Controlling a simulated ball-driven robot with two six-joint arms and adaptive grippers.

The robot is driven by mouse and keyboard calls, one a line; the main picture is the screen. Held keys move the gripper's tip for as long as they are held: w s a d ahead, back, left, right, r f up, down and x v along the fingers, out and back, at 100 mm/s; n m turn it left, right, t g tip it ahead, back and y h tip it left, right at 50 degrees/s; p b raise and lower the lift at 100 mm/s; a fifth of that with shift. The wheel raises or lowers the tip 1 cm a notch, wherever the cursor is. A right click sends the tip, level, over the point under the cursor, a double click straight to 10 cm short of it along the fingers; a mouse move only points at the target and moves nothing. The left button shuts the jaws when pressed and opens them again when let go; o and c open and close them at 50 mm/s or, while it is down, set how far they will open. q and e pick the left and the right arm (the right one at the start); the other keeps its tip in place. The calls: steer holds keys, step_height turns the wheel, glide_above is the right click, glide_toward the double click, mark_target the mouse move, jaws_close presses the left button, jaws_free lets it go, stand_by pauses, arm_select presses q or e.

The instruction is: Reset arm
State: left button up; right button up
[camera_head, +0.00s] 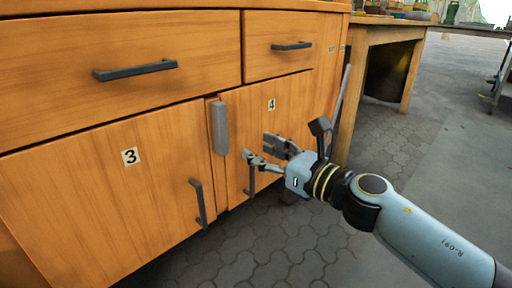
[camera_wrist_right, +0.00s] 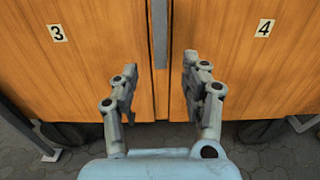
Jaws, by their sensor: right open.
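My right arm comes in from the lower right in the head view. Its right gripper (camera_head: 262,150) is open and empty in front of the cabinet, near the door marked 4 (camera_head: 290,112). In the right wrist view the two fingers of the right gripper (camera_wrist_right: 158,88) stand apart, with the gap between the doors behind them. The door marked 3 (camera_head: 90,190) is to the left. My left gripper is not in view.
The wooden cabinet has dark handles on its drawers (camera_head: 135,70) and doors (camera_head: 198,203). A grey upright piece (camera_head: 219,127) sits between the doors. A wooden table (camera_head: 385,35) stands behind at right. The paved floor (camera_head: 440,165) is open at right.

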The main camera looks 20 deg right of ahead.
stand_by(0.3)
steer(key=s+d+f+n+g+h+p, duration=0.2)
steer(key=s+f+n+g+p, duration=0.15)
steer(key=s+f+n, duration=0.6)
steer(key=s+d+f+n+g+h+p, duration=0.1)
steer(key=s+f+n+g+h+p, duration=0.25)
steer(key=s+n, duration=0.95)
steer(key=s+d+f+n+g+h+p, duration=0.1)
steer(key=s+d+f+n+g+p, duration=0.15)
steer(key=s+f+n+p, duration=0.65)
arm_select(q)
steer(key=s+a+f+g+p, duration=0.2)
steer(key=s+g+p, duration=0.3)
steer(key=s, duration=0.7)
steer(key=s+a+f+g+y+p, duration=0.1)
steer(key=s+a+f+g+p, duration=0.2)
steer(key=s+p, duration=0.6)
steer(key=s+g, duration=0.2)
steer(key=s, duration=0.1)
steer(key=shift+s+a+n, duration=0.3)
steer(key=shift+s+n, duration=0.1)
arm_select(e)
steer(key=s+d+r+g, duration=0.1)
steer(key=s+g, duration=0.6)
steer(key=s, duration=1.6)
steer(key=shift+d+r+n+h, duration=0.25)
steer(key=shift+d+n+h, duration=0.1)
steer(key=shift+d, duration=0.35)
